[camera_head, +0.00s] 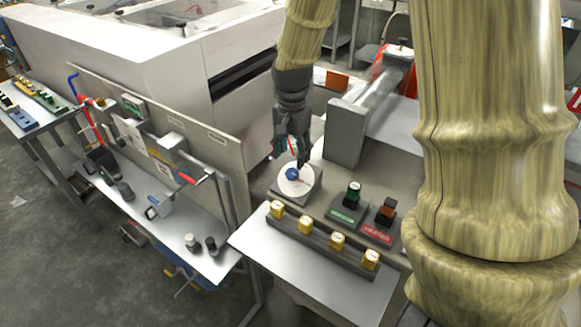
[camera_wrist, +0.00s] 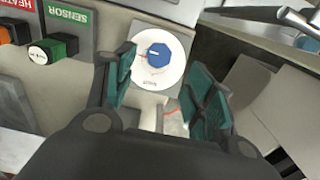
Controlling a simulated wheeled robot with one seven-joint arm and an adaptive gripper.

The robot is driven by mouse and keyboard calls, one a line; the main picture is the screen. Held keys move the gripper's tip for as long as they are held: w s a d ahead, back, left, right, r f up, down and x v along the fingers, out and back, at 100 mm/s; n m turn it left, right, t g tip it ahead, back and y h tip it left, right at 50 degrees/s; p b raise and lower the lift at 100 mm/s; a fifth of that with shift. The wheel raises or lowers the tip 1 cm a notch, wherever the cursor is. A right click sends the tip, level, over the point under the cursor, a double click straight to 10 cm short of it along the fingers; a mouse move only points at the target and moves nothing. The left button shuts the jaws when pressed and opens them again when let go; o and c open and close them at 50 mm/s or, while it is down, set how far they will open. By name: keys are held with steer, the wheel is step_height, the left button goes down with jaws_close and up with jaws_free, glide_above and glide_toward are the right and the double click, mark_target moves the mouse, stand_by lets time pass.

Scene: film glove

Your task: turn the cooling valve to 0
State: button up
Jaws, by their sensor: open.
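The cooling valve is a blue knob (camera_head: 292,174) on a round white dial (camera_head: 299,187), set on a grey box on the metal bench. In the wrist view the blue knob (camera_wrist: 158,55) sits in the upper middle of the white dial (camera_wrist: 148,78), with a red mark at its left side. My gripper (camera_head: 291,158) is just above the knob. In the wrist view my gripper (camera_wrist: 160,95) is open, its green-padded fingers on either side of the dial with nothing between them. The dial's printed numbers are too small to read.
A green sensor switch (camera_head: 352,193) and an orange heater switch (camera_head: 386,212) stand right of the dial. A row of yellow knobs (camera_head: 337,241) lines the bench front. A grey upright block (camera_head: 345,134) stands behind. A panel with a red-handled lever (camera_head: 187,177) is at left.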

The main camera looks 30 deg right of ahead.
mark_target(292, 171)
steer(key=shift+s+f+p, duration=0.2)
steer(key=shift+f+p, duration=0.25)
steer(key=shift+f, duration=2.75)
steer(key=c, duration=1)
